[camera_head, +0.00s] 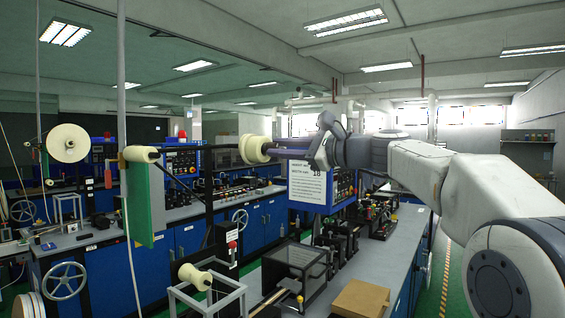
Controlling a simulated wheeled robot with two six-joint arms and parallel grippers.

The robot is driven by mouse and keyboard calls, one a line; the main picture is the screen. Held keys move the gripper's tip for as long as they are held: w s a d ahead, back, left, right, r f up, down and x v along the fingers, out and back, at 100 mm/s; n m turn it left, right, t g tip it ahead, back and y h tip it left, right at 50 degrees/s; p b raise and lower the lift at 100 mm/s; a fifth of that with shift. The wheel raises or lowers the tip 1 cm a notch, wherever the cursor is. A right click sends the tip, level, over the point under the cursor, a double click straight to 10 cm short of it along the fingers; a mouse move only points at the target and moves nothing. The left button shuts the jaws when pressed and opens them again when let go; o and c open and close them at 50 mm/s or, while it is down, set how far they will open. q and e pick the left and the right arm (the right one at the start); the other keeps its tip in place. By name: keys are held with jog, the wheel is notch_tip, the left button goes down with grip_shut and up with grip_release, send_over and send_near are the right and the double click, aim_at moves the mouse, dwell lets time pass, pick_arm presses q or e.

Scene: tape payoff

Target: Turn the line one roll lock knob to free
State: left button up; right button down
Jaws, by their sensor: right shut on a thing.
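My right gripper (274,148) reaches in from the right, high above the benches, pointing left. Its jaws are shut at the right-hand end of a cream roll or hub (252,149). The roll lock knob is hidden by the fingers there, so I cannot tell which way it is turned. Two more cream rolls show to the left: a small one (141,154) on top of a post and a wide flat one (68,143) further back. My left gripper is not in view.
A blue control panel with a white notice (308,180) stands just below my right wrist. Below are a bench with an open metal box (293,268), a cardboard-coloured block (361,299) and a small spool in a frame (194,277). A green plate (145,208) hangs at left.

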jog(key=shift+f+n+b, duration=0.1)
jog(key=shift+n+b, duration=1.85)
jog(key=shift+n, duration=1.65)
jog(key=c, duration=0.7)
grip_release()
jog(key=b+v, duration=0.3)
jog(key=v, duration=0.7)
jog(key=shift+s+d+b, duration=0.2)
jog(key=shift+b, duration=0.1)
